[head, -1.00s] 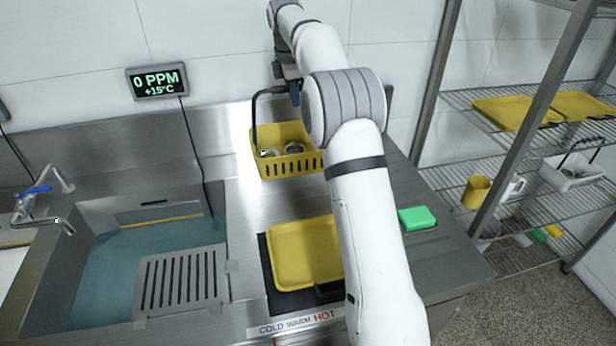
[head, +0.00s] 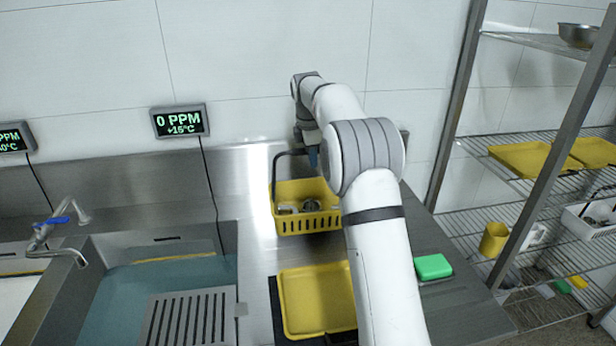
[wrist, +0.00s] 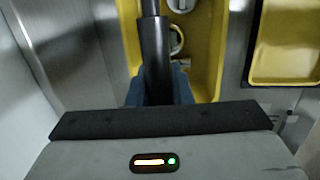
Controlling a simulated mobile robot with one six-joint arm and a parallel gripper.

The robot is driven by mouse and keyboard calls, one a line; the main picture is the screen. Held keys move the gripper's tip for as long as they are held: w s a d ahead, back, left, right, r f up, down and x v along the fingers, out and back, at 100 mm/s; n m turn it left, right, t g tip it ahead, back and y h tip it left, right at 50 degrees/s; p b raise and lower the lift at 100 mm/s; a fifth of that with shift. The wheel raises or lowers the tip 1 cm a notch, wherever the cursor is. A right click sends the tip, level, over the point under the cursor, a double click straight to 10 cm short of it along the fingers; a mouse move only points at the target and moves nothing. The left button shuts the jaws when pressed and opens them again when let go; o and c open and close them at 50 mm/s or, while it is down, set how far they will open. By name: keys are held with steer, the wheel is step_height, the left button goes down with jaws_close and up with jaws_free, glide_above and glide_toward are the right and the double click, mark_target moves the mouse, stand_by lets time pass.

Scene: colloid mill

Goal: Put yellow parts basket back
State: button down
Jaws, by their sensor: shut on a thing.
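The yellow parts basket (head: 309,223) is at the back of the steel counter, close to the wall, with metal parts inside and a dark handle arched over it. My gripper (head: 313,158) is at the top of the basket, partly hidden behind my arm. In the wrist view my gripper (wrist: 159,88) is shut on the black handle grip (wrist: 154,50), with the yellow basket (wrist: 207,60) below it. I cannot tell whether the basket touches the counter.
A yellow tray (head: 318,300) lies on a dark mat in front of the basket. A green block (head: 433,267) sits to the right. The sink (head: 165,275) holds water at left. A wire rack (head: 535,150) at right bears yellow trays, a white basket (head: 590,218) and a yellow jug (head: 494,240).

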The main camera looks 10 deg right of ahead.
steer(key=shift+f, duration=2)
steer(key=shift+f, duration=0.1)
steer(key=c, duration=1.3)
jaws_free()
steer(key=shift+f, duration=0.1)
